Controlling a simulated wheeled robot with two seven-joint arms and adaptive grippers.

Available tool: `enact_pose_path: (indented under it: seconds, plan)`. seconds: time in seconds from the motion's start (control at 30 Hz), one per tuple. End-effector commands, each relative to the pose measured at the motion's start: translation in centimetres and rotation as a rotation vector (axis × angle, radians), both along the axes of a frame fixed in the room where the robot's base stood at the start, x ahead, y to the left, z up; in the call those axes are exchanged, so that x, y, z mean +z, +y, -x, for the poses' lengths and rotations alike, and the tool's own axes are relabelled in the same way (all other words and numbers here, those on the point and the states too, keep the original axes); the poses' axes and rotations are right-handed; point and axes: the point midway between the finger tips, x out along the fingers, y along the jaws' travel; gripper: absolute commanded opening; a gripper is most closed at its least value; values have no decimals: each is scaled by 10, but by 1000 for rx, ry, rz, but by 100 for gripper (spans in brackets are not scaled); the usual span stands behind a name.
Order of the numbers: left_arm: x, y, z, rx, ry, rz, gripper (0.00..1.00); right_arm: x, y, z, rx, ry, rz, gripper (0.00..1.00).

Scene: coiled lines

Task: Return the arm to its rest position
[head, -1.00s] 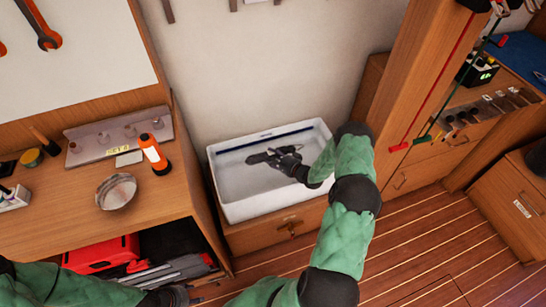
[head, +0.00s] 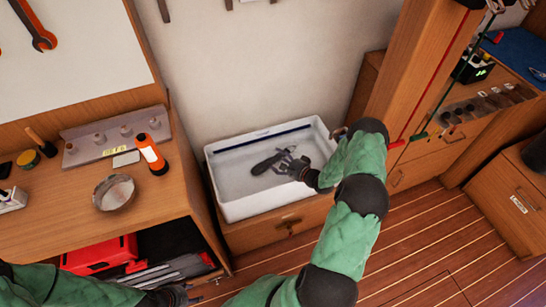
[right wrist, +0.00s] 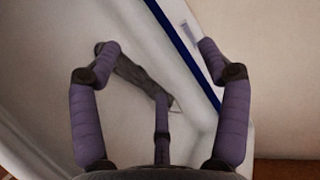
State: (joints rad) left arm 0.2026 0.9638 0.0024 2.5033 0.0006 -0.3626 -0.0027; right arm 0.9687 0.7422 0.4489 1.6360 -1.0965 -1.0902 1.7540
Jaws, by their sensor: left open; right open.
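My right gripper (head: 286,162) is open, over the inside of a white bin (head: 238,208). A dark, elongated object (head: 263,165) lies in the bin just left of the fingers. In the right wrist view the open fingers (right wrist: 156,60) are spread, and the dark object (right wrist: 135,72) shows beyond and between them. The fingers look empty; whether one touches the object I cannot tell. My left gripper (head: 180,295) is open at the lower left, below the open shelf, and only partly visible.
The left bench (head: 60,215) holds a metal bowl (head: 114,192), an orange bottle (head: 151,154) and a rack (head: 115,134). A red case (head: 98,254) is on its shelf. A wooden post (head: 410,80) with hanging lines stands right of my right arm.

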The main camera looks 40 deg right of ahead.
Motion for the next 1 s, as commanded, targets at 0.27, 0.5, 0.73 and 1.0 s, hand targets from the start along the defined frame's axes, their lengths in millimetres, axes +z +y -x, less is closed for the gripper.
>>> enact_pose_path:
  seconds: [0.27, 0.5, 0.73, 1.0]
  plan:
    - [0, 0, 0, 0, 0, 0, 48, 14, -6, 45, -1, 0, -1, 77]
    - [0, 0, 0, 0, 0, 0, 48, 18, -7, 57, 1, -2, 1, 77]
    - [1, 0, 0, 0, 0, 0, 48, 19, -7, 58, 1, -1, 0, 77]
    - [42, 0, 0, 0, 0, 0, 48, 60, -7, 57, 1, -2, 1, 77]
